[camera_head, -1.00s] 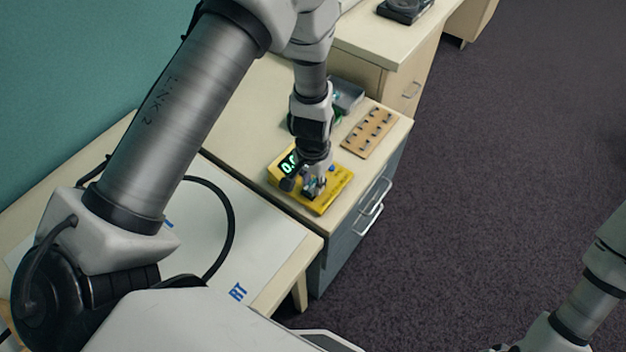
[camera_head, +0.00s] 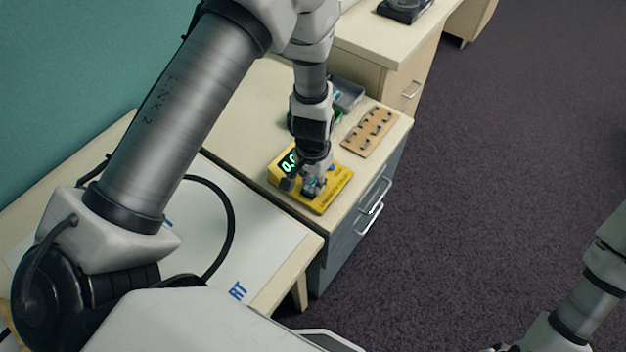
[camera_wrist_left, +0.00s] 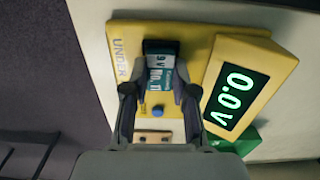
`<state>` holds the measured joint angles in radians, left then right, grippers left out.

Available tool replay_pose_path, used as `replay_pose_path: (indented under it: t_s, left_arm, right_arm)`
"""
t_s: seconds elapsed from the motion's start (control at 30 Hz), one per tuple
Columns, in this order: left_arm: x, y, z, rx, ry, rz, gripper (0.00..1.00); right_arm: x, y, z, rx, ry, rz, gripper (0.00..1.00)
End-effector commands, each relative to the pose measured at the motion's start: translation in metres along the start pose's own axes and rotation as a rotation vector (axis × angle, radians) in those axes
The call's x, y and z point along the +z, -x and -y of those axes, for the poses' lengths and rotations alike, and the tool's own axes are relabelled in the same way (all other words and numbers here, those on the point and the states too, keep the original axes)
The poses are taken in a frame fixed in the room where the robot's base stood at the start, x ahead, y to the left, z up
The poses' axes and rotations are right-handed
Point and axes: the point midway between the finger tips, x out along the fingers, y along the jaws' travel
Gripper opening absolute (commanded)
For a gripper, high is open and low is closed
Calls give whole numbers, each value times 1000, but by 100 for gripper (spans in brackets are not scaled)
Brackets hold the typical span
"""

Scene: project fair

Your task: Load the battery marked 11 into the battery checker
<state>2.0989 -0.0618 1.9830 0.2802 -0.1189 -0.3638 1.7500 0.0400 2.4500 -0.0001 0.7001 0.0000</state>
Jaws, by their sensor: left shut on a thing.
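The yellow battery checker (camera_head: 333,198) sits on the desk, also filling much of the left wrist view (camera_wrist_left: 200,50). Its display (camera_wrist_left: 236,99) reads 0.0v. My left gripper (camera_head: 313,188) is over the checker and shut on a 9V battery, shown between its fingers in the left wrist view (camera_wrist_left: 160,72). The battery has a dark end and a teal label with sideways print that looks like "No. 11". It is over the checker's bay area; I cannot tell whether it touches the contacts. My right gripper is out of view.
A wooden rack (camera_head: 370,132) with several dark clips lies behind the checker. A blue button (camera_wrist_left: 157,111) is on the checker.

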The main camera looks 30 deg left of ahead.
Motion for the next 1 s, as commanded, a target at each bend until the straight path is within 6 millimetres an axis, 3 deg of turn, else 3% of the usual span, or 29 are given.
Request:
replay_pose_path:
  t_s: [0.83, 0.87, 0.9, 0.93, 1.0]
  left_arm:
    - [0, -2, 0, 0, 0, 0, 0]
    - [0, -2, 0, 0, 0, 0, 37]
    - [0, -2, 0, 0, 0, 0, 51]
    - [0, -2, 0, 0, 0, 0, 56]
    - [0, -2, 0, 0, 0, 0, 56]
  right_arm:
    - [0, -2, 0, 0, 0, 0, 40]
    - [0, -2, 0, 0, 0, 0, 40]
    - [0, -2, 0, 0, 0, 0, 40]
    - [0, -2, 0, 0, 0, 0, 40]
    - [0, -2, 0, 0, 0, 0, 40]
